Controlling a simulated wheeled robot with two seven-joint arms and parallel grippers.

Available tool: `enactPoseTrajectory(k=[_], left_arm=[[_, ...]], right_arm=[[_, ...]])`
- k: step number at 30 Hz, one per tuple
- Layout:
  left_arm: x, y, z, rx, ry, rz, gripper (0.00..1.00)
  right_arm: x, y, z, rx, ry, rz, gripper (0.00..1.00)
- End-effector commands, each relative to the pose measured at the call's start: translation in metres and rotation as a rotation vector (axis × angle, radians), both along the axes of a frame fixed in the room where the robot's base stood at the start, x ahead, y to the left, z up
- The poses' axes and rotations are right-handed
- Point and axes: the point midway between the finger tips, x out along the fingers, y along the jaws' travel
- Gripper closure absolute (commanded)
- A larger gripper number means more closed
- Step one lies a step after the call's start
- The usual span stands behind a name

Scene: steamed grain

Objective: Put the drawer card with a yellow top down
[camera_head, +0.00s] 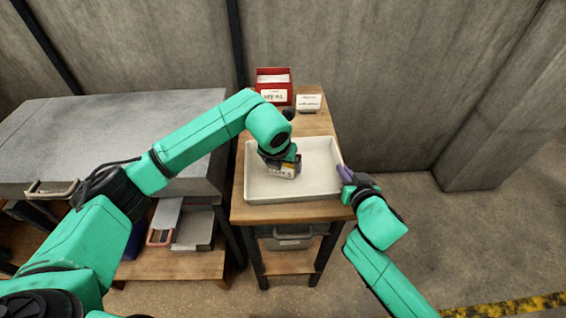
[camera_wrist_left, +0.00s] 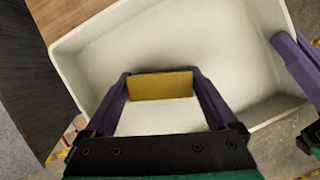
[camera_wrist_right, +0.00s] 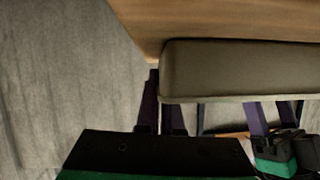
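The drawer card (camera_head: 284,171) with a yellow top is in my left gripper (camera_head: 279,160), inside the outline of the white tray (camera_head: 320,188). Its yellow top (camera_wrist_left: 161,86) sits between the two purple fingers in the left wrist view. I cannot tell whether its lower edge touches the tray floor. My right gripper (camera_head: 346,174) is at the tray's right rim. In the right wrist view, its fingers (camera_wrist_right: 160,105) are close together with the tray wall (camera_wrist_right: 230,70) between them, one outside and one behind the rim.
The tray stands on a wooden table (camera_head: 240,212). Behind it are a red box (camera_head: 273,75), a small white labelled holder (camera_head: 309,103) and a black object (camera_head: 288,114). A grey bin (camera_head: 288,241) hangs below. A grey-topped bench (camera_head: 110,125) is at the left.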

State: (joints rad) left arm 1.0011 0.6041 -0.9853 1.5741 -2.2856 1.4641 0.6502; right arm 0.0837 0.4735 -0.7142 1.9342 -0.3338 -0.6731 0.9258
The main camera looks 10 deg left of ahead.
Motion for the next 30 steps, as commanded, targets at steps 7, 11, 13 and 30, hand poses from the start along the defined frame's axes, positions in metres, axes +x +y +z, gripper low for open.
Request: enactPoseTrajectory(k=[7, 11, 13, 30], left_arm=[[0.0, 0.0, 0.001, -0.001, -0.001, 0.0, 0.0], [-0.003, 0.0, 0.014, -0.002, -0.004, -0.002, 0.0], [-0.009, 0.001, 0.027, -0.001, -0.005, -0.001, 0.0], [-0.047, 0.005, 0.114, -0.001, -0.001, 0.0, 0.0]], right_arm=[[0.0, 0.0, 0.0, 0.0, 0.001, 0.0, 1.0], [0.0, 0.0, 0.0, 0.0, 0.001, 0.0, 1.0], [0.0, 0.0, 0.0, 0.0, 0.001, 0.0, 1.0], [0.0, 0.0, 0.0, 0.0, 0.0, 0.0, 1.0]])
